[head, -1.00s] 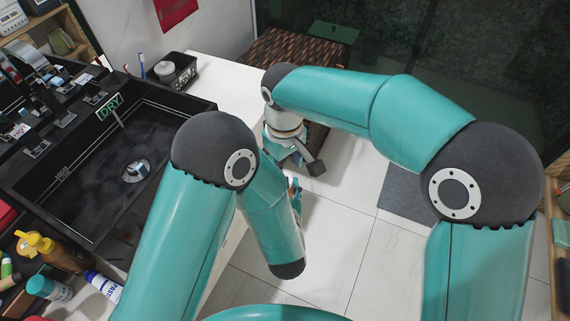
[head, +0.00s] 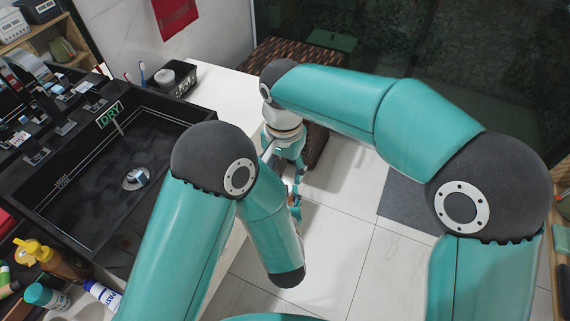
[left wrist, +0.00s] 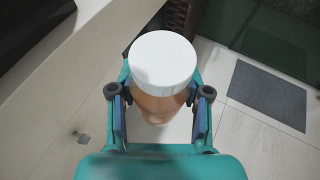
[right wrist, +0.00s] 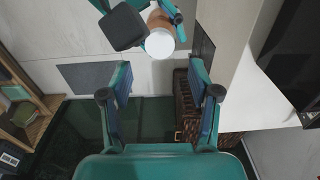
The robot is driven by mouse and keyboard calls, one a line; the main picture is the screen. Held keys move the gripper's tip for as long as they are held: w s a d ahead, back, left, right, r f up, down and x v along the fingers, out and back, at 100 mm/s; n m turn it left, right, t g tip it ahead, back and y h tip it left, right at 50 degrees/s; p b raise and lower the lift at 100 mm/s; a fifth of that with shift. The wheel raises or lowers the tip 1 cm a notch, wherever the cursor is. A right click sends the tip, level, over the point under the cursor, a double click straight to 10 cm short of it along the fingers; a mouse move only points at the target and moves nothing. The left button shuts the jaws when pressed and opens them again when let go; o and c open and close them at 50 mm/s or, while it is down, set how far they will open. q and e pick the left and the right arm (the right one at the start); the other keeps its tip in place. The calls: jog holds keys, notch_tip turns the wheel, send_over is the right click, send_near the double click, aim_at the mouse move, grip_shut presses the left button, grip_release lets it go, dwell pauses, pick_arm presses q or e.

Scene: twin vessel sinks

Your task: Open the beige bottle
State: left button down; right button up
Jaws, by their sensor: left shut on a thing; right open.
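The beige bottle (left wrist: 158,108) shows in the left wrist view with a round white cap (left wrist: 162,60) on it. My left gripper (left wrist: 158,97) is shut on the bottle's body, one finger on each side below the cap. In the right wrist view the white cap (right wrist: 159,44) faces the camera, with the beige body (right wrist: 158,20) behind it and left gripper parts around it. My right gripper (right wrist: 160,82) is open and empty, and the bottle is beyond its fingertips, apart from them. In the head view my arms hide most of the bottle and the left gripper.
A black sink (head: 90,165) is on the left, with a white counter (head: 222,95) beside it. A brown woven basket (head: 300,58) stands at the back. Bottles (head: 60,262) stand at the lower left. Pale floor (head: 335,235) is open below the arms.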

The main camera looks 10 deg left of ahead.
aim_at(290, 198)
notch_tip(290, 198, down, 7)
jog(key=shift+w+r, duration=0.1)
dwell(0.4)
grip_shut()
jog(key=n, duration=0.6)
jog(key=shift+n, duration=0.4)
jog(key=n, duration=0.6)
jog(key=shift+r, duration=0.1)
jog(key=shift+o, duration=0.3)
grip_release()
